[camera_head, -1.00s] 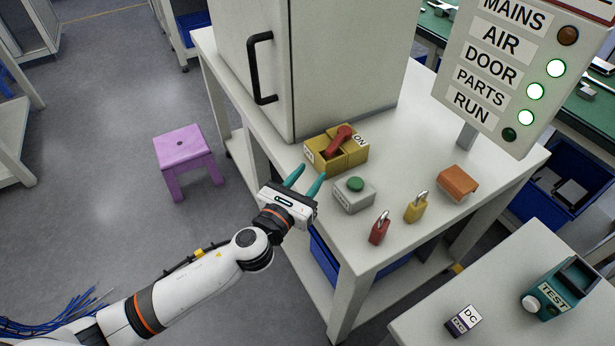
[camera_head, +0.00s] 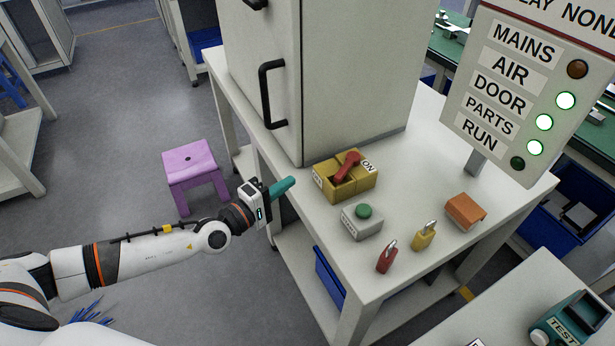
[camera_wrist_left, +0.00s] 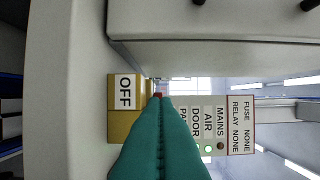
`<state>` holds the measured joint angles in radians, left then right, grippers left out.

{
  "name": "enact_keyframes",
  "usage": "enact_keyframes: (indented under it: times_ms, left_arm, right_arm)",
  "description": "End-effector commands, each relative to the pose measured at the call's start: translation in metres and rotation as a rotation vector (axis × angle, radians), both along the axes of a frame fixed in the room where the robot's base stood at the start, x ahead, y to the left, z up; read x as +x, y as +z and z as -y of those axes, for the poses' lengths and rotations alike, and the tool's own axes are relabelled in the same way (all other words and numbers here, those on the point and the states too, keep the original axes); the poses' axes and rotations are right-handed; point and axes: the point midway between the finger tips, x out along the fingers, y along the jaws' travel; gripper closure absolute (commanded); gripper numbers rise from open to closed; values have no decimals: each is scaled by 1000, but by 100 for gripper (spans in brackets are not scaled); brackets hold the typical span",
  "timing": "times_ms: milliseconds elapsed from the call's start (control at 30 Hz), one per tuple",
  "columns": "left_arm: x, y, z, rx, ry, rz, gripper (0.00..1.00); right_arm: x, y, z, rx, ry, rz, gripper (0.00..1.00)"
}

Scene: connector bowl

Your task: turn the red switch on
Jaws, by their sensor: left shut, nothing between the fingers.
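The switch is a yellow box (camera_head: 366,184) on the white table, with a red lever (camera_head: 346,167) in its middle. An ON label is at its right end and an OFF label at its left end. The lever's knob points up and to the right in the head view; I cannot tell its exact setting. My left gripper (camera_head: 284,187) is shut and empty, apart from the box, to its left by the table edge. In the left wrist view the shut teal fingers (camera_wrist_left: 160,130) point toward the box's OFF end (camera_wrist_left: 124,92) and hide most of the lever. My right gripper is not in view.
A cabinet (camera_head: 350,80) with a black handle stands behind the switch. A grey box with a green button (camera_head: 363,211), red padlock (camera_head: 386,258), yellow padlock (camera_head: 424,237) and orange block (camera_head: 464,211) are nearby. On the sign (camera_head: 510,95), the MAINS lamp is dark.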

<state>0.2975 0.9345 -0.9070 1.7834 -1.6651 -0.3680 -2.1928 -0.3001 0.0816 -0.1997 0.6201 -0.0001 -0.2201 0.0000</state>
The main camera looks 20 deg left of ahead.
Motion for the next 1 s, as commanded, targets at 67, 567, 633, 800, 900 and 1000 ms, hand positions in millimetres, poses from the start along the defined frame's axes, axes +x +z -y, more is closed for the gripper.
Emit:
enact_keyframes:
  times_ms: [67,567,633,800,900,1000]
  left_arm:
    - [13,3,8,-5,0,3,100]
    - [71,5,66,-11,-1,-6,100]
    - [69,4,73,-10,-1,-4,100]
    - [67,1,81,-8,0,-3,100]
    - [67,0,82,-8,0,-3,100]
    - [67,0,82,-8,0,-3,100]
  right_arm:
    - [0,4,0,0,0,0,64]
    - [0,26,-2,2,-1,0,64]
    - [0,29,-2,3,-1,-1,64]
    - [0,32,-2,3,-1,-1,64]
    - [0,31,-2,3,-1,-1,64]
    - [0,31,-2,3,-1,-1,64]
